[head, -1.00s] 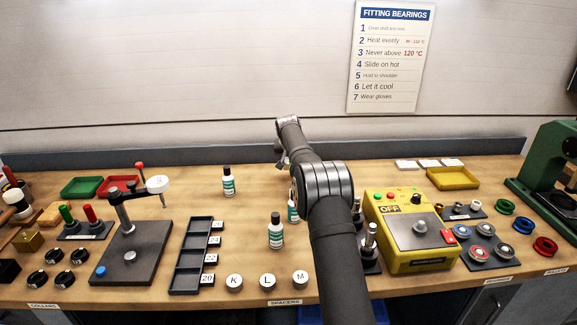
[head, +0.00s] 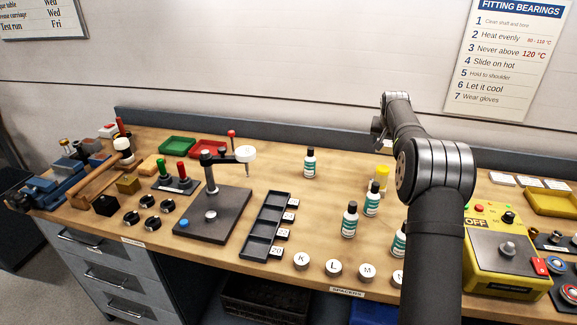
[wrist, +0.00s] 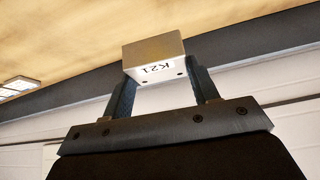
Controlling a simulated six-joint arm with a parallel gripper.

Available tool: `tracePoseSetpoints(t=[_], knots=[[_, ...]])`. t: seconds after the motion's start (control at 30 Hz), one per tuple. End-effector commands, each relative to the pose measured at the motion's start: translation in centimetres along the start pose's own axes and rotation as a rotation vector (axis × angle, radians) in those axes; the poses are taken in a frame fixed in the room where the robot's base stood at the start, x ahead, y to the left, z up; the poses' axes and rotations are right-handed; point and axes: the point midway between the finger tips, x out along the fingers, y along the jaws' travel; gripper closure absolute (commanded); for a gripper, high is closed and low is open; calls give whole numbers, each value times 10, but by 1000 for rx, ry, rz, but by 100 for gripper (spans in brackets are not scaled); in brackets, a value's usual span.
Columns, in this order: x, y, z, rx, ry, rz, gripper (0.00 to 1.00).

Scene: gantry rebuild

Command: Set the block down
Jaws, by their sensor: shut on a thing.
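The block (wrist: 150,48) is a pale metal-coloured piece with a white label reading K21, upside down in the wrist view. My gripper (wrist: 162,80) is shut on it, one dark finger on each side. Wooden bench top shows beyond the block; I cannot tell how high above the bench it is, or whether it touches. In the head view my arm reaches to the back of the bench, near the back ledge.
A dark sectioned tray (head: 264,228) and round lettered spacers (head: 333,267) are farther left and in front. A yellow OFF box (head: 506,257) is at right.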

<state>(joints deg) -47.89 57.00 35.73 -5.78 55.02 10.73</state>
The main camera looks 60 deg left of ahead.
Motion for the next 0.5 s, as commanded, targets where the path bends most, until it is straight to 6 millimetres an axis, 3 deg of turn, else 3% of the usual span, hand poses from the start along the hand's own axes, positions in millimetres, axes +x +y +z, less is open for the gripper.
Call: tracePoseSetpoints(t=[0.03, 0.1, 0.27, 0.5], knots=[[1, -31, -1, -32, 3, -21, 75], [1, -70, 0, -74, 2, -48, 75], [-3, -158, 8, -166, 3, -110, 75], [-17, -276, 34, -295, 3, -193, 75]])
